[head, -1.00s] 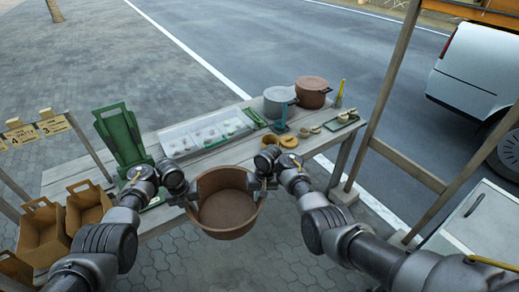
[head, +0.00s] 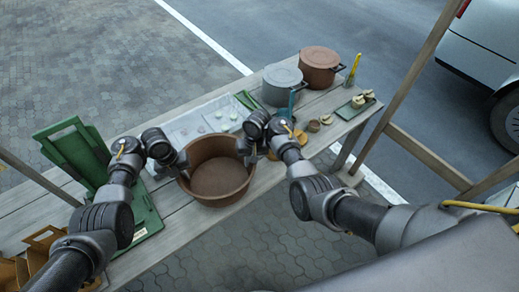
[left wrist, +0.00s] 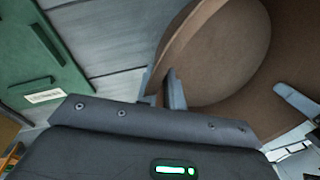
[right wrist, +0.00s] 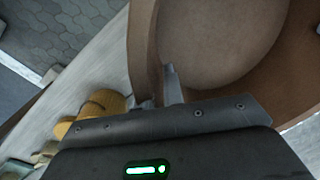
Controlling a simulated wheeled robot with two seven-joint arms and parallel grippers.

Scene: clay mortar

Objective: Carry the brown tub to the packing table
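The brown tub (head: 218,175) is upright and looks empty, held between my two grippers at its left and right rims. My left gripper (head: 182,165) is shut on its left rim; in the left wrist view one finger (left wrist: 174,90) is inside the wall. My right gripper (head: 246,150) is shut on the opposite rim, with a finger (right wrist: 172,84) inside it in the right wrist view. The tub overlaps the front part of a wooden plank table (head: 165,243). I cannot tell whether it touches the boards or hangs above them.
A white tray (head: 186,131) lies behind the tub, a green folding case (head: 75,152) to the left. A grey pot (head: 283,82), a brown lidded pot (head: 320,66) and small items on a green tray (head: 355,109) stand at the right. Cardboard carriers (head: 38,250) are at lower left. A wooden post (head: 405,80) rises at right.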

